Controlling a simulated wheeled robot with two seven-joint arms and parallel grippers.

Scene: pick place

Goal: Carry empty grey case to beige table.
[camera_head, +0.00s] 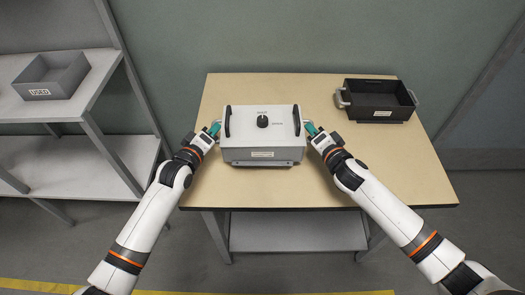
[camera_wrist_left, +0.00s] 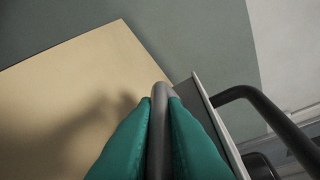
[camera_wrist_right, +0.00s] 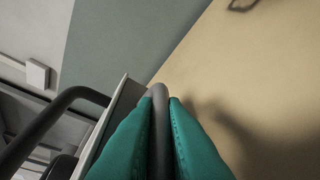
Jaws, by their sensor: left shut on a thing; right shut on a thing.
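The light grey case (camera_head: 262,152), with a black dial, two black top handles and a front label, is over the middle of the beige table (camera_head: 262,188). It looks level; I cannot tell whether it touches the top. Its lid face is closed, so its inside is hidden. My left gripper (camera_head: 214,129) is shut on a grey bar handle (camera_wrist_left: 160,130) on the case's left side. My right gripper (camera_head: 311,129) is shut on the matching handle (camera_wrist_right: 160,130) on its right side. Green fingertips pinch each bar in the wrist views.
A black open crate (camera_head: 378,113) with grey side handles stands at the table's back right. A grey open bin (camera_head: 40,92) labelled "USED" sits on the grey shelf unit (camera_head: 90,100) at left. The table front is bare. A wall stands behind.

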